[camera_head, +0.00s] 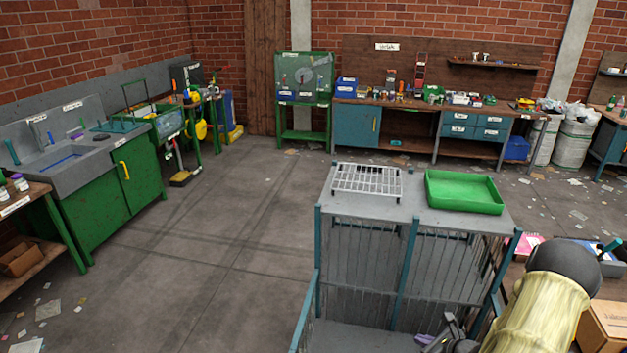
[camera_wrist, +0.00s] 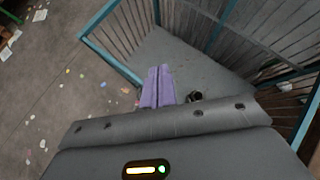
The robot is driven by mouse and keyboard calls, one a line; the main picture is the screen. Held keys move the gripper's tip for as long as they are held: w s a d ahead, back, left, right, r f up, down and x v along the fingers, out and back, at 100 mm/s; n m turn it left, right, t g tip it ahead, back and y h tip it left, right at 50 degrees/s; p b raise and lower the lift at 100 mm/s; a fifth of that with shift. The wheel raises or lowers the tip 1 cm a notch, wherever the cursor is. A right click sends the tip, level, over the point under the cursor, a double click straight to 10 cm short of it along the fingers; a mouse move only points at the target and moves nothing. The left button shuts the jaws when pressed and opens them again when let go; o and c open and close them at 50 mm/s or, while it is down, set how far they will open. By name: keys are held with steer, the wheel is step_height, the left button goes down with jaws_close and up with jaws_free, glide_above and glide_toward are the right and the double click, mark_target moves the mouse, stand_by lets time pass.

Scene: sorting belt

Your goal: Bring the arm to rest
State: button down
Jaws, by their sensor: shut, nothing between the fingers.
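My gripper (camera_wrist: 158,88) shows in the wrist view as two purple fingers pressed side by side, shut and empty. It hangs over the grey floor of a barred cage with teal posts. In the head view my gripper (camera_head: 424,340) is at the bottom edge, partly cut off, in front of the cage (camera_head: 408,255). My arm, with a yellowish sleeve and dark joint, fills the lower right of the head view. A small dark round thing (camera_wrist: 194,96) shows just right of the fingers in the wrist view; I cannot tell what it is.
On the cage top are a wire rack (camera_head: 367,181) and a green tray (camera_head: 464,191). A cardboard box (camera_head: 605,325) stands right of my arm. A green sink cabinet (camera_head: 100,190) is at the left. Open floor (camera_head: 215,250) with scattered scraps lies left of the cage.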

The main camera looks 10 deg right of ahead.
steer(key=s+a+r+n+g+y+b, duration=0.1)
steer(key=s+a+r+n+g+y, duration=0.1)
steer(key=a+r+n+g, duration=0.45)
steer(key=s+a+r+n+g+y+b, duration=0.1)
steer(key=s+a+r+n, duration=0.15)
steer(key=a+n, duration=0.7)
steer(key=s+a+r+n+h+b, duration=0.2)
steer(key=s+a+r+n+h, duration=0.4)
steer(key=n, duration=0.8)
steer(key=shift+s+a+r+n, duration=0.35)
steer(key=shift+a+r, duration=0.5)
steer(key=shift+r, duration=0.5)
